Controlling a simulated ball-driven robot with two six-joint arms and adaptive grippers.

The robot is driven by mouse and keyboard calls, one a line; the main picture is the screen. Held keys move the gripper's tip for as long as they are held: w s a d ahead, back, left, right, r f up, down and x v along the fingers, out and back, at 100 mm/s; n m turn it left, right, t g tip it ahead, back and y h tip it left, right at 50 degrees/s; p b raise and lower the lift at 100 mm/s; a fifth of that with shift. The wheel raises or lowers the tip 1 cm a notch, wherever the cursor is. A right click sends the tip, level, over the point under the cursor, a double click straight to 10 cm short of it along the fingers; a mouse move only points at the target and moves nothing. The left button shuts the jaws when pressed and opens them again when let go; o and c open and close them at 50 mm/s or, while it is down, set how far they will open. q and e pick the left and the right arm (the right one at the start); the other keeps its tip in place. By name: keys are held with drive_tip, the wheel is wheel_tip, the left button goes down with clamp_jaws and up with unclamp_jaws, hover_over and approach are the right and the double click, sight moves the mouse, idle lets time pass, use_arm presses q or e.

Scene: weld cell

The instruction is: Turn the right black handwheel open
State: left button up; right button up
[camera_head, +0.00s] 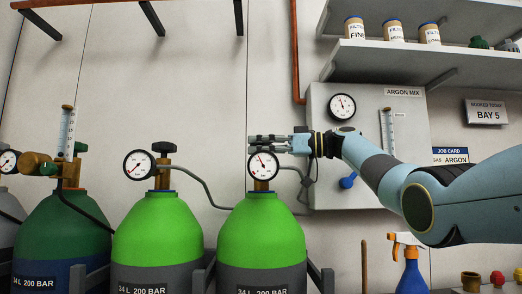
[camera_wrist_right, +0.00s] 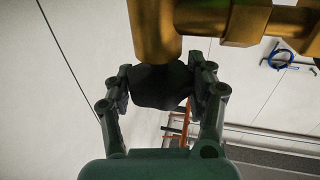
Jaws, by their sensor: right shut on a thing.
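My right gripper (camera_head: 264,143) reaches in from the right, at the top of the right bright green cylinder (camera_head: 262,232). In the right wrist view its two fingers (camera_wrist_right: 161,88) sit on either side of the right black handwheel (camera_wrist_right: 160,90) and are shut on it. The handwheel is hidden by the fingers and gauge in the head view. A brass valve body (camera_wrist_right: 155,30) is right beside it. A round white gauge (camera_head: 263,166) faces me just below the gripper. My left gripper is not in view.
Another bright green cylinder (camera_head: 158,232) with a black handwheel (camera_head: 164,148) and gauge (camera_head: 138,166) stands left. A dark green cylinder (camera_head: 62,235) with a flowmeter is farther left. A grey argon panel (camera_head: 365,110) is behind my right arm. An orange-topped spray bottle (camera_head: 411,270) stands below it.

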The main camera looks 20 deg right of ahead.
drive_tip(key=shift+f, duration=0.1)
drive_tip(key=o, duration=1.2)
drive_tip(key=shift+d, duration=0.1)
drive_tip(key=v, duration=1.2)
